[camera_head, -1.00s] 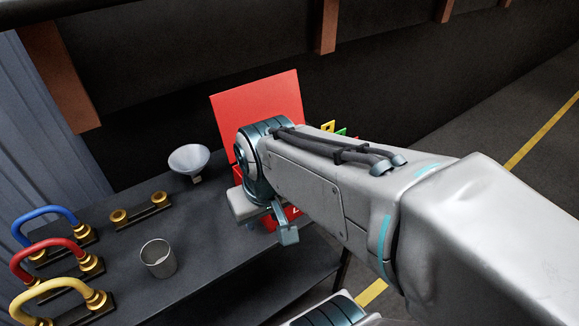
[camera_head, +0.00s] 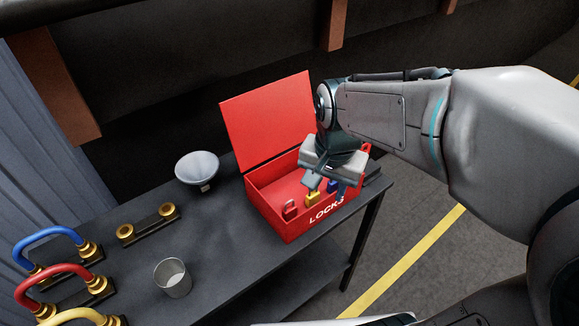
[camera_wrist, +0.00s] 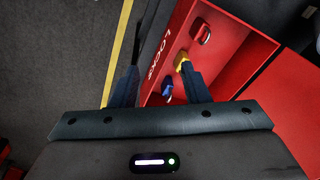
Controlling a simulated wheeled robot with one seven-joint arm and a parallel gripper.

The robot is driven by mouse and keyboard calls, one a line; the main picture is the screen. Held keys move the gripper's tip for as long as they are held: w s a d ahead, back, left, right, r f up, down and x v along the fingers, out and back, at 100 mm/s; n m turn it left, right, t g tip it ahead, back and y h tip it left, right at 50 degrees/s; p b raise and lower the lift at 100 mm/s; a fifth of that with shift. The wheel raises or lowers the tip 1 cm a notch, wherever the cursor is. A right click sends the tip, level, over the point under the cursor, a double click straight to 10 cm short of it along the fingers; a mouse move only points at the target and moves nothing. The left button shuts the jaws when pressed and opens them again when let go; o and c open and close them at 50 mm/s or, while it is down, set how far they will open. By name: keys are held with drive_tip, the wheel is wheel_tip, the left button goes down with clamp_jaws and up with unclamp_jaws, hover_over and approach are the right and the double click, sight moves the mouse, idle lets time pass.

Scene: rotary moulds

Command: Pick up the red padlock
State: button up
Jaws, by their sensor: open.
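The red padlock (camera_head: 290,208) stands inside the red LOCKS box (camera_head: 262,203), near its left front corner. It also shows in the wrist view (camera_wrist: 202,33), beyond the yellow padlock (camera_wrist: 181,61). A blue padlock (camera_wrist: 168,88) is nearest to my fingers there. My gripper (camera_head: 328,190) is open and empty, over the right part of the box, to the right of the red padlock. In the wrist view my gripper (camera_wrist: 160,85) has its two fingers spread apart, one outside the box front and one over the inside. The red padlock is clear of both fingers.
The box's red lid (camera_head: 268,118) stands open at the back. A white funnel-like bowl (camera_head: 197,169), a metal cup (camera_head: 172,278) and several coloured handles on brass fittings (camera_head: 60,275) occupy the table's left. Bare dark tabletop (camera_head: 225,235) lies left of the box.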

sight(289, 208)
drive_tip(key=w+a+m, duration=0.1)
drive_tip(key=a, duration=0.1)
drive_tip(key=w+a+f+m+g, duration=0.1)
drive_tip(key=w+a+m, duration=0.1)
drive_tip(key=w+a+f+m+p, duration=0.1)
drive_tip(key=w+a+m, duration=0.1)
drive_tip(key=shift+a, duration=0.4)
wheel_tip(289, 208, down, 8)
drive_tip(key=shift+f, duration=0.1)
drive_tip(key=shift+w+a+f, duration=0.1)
drive_tip(key=shift+w+f, duration=0.05)
drive_tip(key=shift+f, duration=2.35)
clamp_jaws()
